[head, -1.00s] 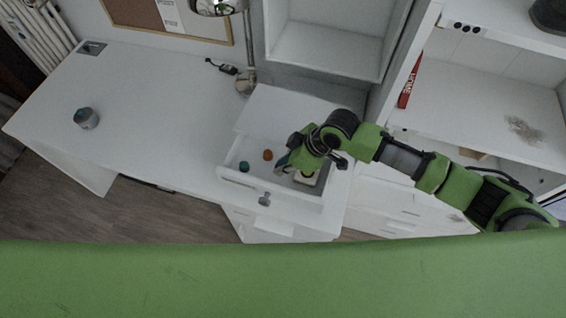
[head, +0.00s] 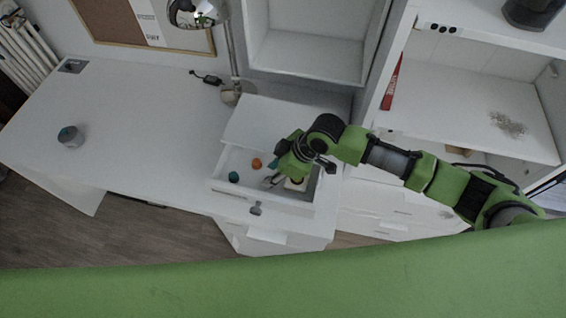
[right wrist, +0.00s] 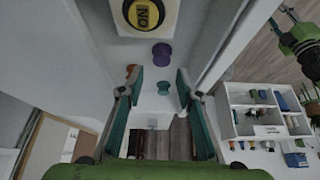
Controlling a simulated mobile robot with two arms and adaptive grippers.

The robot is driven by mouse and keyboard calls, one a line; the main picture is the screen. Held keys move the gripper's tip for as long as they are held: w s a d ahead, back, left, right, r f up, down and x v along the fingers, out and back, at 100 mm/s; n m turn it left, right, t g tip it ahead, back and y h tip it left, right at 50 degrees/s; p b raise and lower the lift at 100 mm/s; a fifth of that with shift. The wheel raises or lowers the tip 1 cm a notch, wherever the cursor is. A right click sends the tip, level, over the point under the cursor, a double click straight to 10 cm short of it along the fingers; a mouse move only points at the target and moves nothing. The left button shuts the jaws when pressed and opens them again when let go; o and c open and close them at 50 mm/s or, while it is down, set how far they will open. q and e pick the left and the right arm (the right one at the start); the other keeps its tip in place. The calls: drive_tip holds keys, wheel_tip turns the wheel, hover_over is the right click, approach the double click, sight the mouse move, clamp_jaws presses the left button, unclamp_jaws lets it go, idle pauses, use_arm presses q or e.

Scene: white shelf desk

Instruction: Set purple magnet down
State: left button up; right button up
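The purple magnet (right wrist: 162,54) is a small round knob in the open white drawer (right wrist: 190,45), seen in the right wrist view. It lies just beyond and between the fingertips of my right gripper (right wrist: 158,77), with a visible gap to each finger. That gripper is open, its two teal-padded fingers spread. In the head view my right gripper (head: 274,174) reaches down into the drawer (head: 222,187), and the purple magnet cannot be made out there. My left gripper is not in view.
The drawer also holds an orange magnet (head: 256,163), a teal-blue magnet (head: 234,176) and a pale box with a yellow button (right wrist: 145,14). A lamp (head: 232,70) stands behind. A round grey object (head: 70,136) sits on the left desk, whose middle is clear.

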drive_tip(key=b+v, duration=0.2)
drive_tip(key=v, duration=1)
drive_tip(key=shift+d+f, duration=0.1)
